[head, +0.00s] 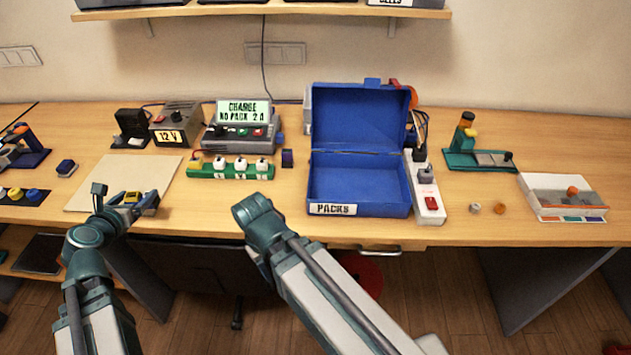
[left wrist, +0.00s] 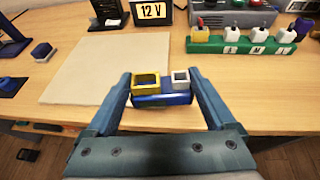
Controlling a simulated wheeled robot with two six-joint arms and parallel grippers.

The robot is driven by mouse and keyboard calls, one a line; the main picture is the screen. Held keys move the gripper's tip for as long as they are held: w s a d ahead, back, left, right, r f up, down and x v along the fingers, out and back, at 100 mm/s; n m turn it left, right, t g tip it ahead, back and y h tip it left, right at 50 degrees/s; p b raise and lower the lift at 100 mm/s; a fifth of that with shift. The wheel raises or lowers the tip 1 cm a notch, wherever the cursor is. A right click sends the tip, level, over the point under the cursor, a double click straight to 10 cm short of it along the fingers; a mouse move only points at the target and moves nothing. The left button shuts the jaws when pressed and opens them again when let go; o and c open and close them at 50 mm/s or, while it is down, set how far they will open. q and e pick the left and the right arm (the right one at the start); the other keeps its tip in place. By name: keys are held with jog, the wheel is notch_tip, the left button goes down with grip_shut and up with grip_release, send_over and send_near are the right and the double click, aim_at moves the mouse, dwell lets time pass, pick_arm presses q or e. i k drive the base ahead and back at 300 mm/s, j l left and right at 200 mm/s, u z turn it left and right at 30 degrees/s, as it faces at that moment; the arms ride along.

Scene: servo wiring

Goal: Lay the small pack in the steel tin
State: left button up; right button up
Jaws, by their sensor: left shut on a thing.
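My left gripper (head: 125,198) is shut on a small blue pack (left wrist: 165,99) with one yellow and one whitish socket on top. It holds the pack at the front edge of the desk, by the pale mat; the pack's yellow socket also shows in the head view (head: 132,197). An open blue box (head: 360,187) labelled PACKS stands mid-desk, right of the gripper, its lid raised at the back. It looks empty. No bare-metal tin shows. My right arm comes in from below, in front of the box; its gripper fingers do not show.
The pale mat (head: 118,170) is bare in its middle. Between it and the blue box stand a green strip of connectors (head: 230,171) and a grey charger (head: 241,138). A white power strip (head: 425,187) is right of the box. A dark blue block (head: 67,168) lies left of the mat.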

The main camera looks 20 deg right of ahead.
aim_at(356, 191)
jog(key=k+l+z, duration=0.1)
jog(key=l, duration=0.25)
jog(key=k+l, duration=0.25)
jog(key=k+l+z, duration=0.15)
jog(key=l, duration=0.35)
jog(key=k+l+z, duration=0.1)
jog(key=l, duration=0.25)
jog(key=k+l, duration=0.15)
jog(key=l, duration=0.25)
jog(key=k+l+z, duration=0.15)
jog(key=l, duration=0.65)
jog(key=i, duration=0.4)
jog(key=l+z, duration=0.05)
